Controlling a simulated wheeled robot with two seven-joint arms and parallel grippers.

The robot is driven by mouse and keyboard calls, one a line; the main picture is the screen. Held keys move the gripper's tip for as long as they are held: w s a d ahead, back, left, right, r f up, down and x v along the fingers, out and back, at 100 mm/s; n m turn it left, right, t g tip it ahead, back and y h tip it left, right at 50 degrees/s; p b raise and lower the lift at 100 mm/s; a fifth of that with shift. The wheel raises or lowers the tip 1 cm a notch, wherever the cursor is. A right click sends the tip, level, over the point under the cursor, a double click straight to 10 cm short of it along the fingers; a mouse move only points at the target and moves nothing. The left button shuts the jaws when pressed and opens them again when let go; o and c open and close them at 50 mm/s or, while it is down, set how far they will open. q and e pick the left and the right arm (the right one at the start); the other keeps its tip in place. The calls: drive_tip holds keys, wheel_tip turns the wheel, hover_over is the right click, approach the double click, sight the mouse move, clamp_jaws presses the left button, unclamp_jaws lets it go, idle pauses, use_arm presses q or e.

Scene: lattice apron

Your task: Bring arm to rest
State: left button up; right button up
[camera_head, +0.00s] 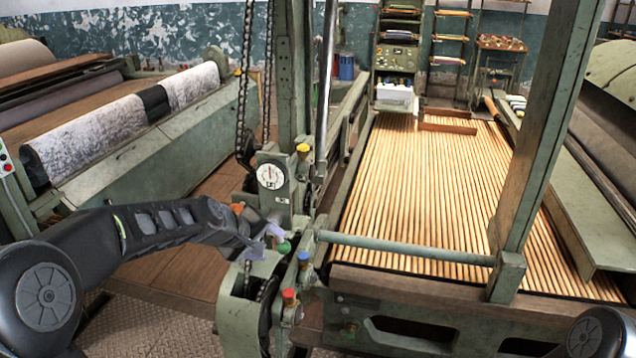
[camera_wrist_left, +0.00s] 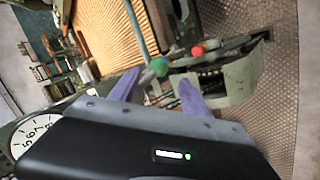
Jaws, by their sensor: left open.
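My left arm reaches in from the left of the head view. Its gripper (camera_head: 266,241) is at the green machine post, with pale purple fingers beside a green knob (camera_head: 284,246). In the left wrist view the two purple fingers of the gripper (camera_wrist_left: 158,88) are spread apart. The green knob (camera_wrist_left: 158,67) appears beyond and between their tips. I cannot tell whether a finger touches it. Nothing is held. My right gripper is out of view; only a dark part of my right arm shows at the lower right of the head view.
Close by are a blue knob (camera_head: 303,257), a red knob (camera_head: 289,295), an orange knob (camera_head: 237,208) and a round dial (camera_head: 270,176). A horizontal green bar (camera_head: 405,248) crosses before the slatted bed (camera_head: 430,185). Metal floor (camera_head: 150,325) lies open at lower left.

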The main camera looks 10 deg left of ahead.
use_arm(q)
drive_tip(key=s+d+f+m+g, duration=0.1)
drive_tip(key=s+d+f, duration=0.25)
drive_tip(key=f, duration=0.45)
drive_tip(key=s+d+f+m+g, duration=0.2)
drive_tip(key=s+f, duration=0.3)
drive_tip(key=f, duration=0.3)
drive_tip(key=s+d+f+m+g, duration=0.1)
drive_tip(key=s+d+f, duration=0.25)
drive_tip(key=f, duration=0.55)
drive_tip(key=s+d+f+m+g, duration=0.1)
drive_tip(key=s+d+f, duration=0.3)
drive_tip(key=s, duration=0.8)
drive_tip(key=s+d+f+m+g+h, duration=0.1)
drive_tip(key=s+d+f+m+g, duration=0.1)
drive_tip(key=s+f, duration=0.5)
drive_tip(key=s+d+m, duration=0.1)
drive_tip(key=s+d, duration=0.1)
drive_tip(key=s, duration=0.3)
drive_tip(key=shift+s+d+f+g, duration=0.2)
drive_tip(key=shift+s+d+g, duration=0.05)
drive_tip(key=shift+d+g, duration=0.05)
